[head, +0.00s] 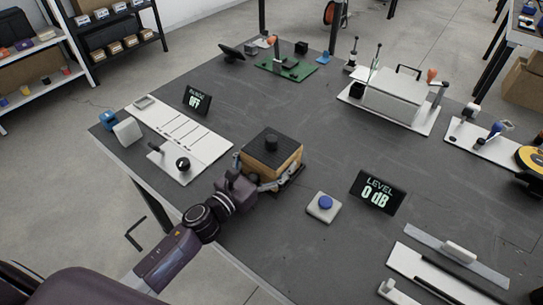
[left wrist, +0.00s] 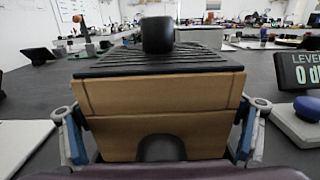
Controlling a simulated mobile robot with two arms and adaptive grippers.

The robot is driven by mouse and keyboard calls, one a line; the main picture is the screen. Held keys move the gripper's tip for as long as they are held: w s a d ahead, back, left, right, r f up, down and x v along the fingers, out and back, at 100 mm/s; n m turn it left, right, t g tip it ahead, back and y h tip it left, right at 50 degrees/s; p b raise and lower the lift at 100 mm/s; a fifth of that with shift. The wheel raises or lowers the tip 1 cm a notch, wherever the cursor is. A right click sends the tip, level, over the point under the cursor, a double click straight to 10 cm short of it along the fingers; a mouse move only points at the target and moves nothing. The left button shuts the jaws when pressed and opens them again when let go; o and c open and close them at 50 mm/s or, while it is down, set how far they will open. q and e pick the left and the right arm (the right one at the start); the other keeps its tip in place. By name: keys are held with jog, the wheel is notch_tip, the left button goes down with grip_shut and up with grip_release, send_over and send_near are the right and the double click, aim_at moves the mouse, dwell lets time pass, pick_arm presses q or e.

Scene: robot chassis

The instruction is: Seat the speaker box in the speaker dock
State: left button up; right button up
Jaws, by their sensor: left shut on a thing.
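The speaker box (head: 285,159) is a tan wooden block with a black ribbed top and a black knob on it. It is near the middle of the table. My left gripper (head: 262,176) is shut on it, with one finger on each side. The left wrist view shows the box (left wrist: 115,98) close up, with a dark arched notch low on its near face, between the fingers of my gripper (left wrist: 160,133). A dark edge shows under the box at its right; I cannot tell whether it is the speaker dock. My right gripper is out of view.
A grey pad with a blue button (head: 325,203) and a "LEVEL 0 dB" display (head: 378,192) stand right of the box. A white panel (head: 208,148) with a dial and an "OFF" display (head: 197,100) are to the left.

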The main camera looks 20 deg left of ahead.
pick_arm(q)
jog(key=shift+f+b, duration=0.15)
jog(key=shift+b, duration=0.2)
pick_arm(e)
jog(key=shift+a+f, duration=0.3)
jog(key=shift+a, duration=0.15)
